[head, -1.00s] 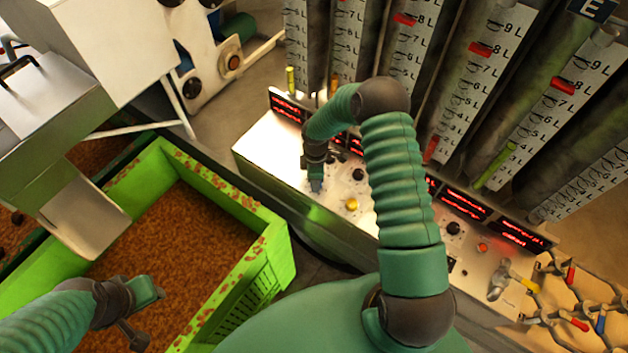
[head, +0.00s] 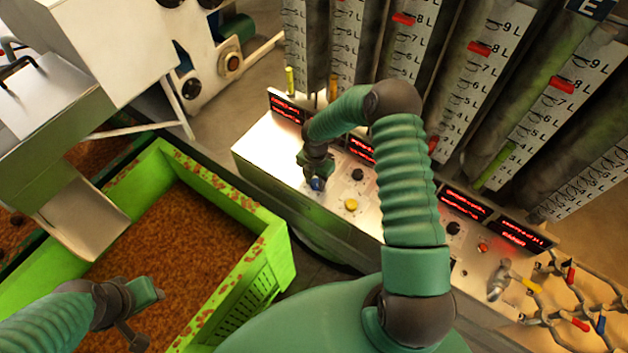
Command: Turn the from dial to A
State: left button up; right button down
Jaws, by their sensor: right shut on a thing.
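My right gripper (head: 314,179) is at the left part of the metal control panel (head: 275,150), shut on a small blue knob (head: 316,184). The gripper hides most of this knob, and no pointer or letter on it can be read. A black knob (head: 357,174) and a yellow knob (head: 351,204) are just to the right of it. I cannot tell by labels which one is the from dial. My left gripper (head: 143,311) is open and empty above the green crate (head: 272,262), away from the panel.
Red displays (head: 465,203) line the panel's back edge, below tall measuring tubes with litre scales (head: 487,75). The crate holds brown granules (head: 180,240).

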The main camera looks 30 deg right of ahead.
jog(key=n, duration=0.5)
jog(key=shift+d+r, duration=0.1)
jog(key=shift+d, duration=0.15)
jog(key=shift+w+n+p, duration=0.15)
jog(key=shift+n+p, duration=0.3)
jog(key=shift+n, duration=1.55)
jog(key=c, duration=1.2)
grip_release()
jog(key=shift+c, duration=0.2)
jog(key=o, duration=0.3)
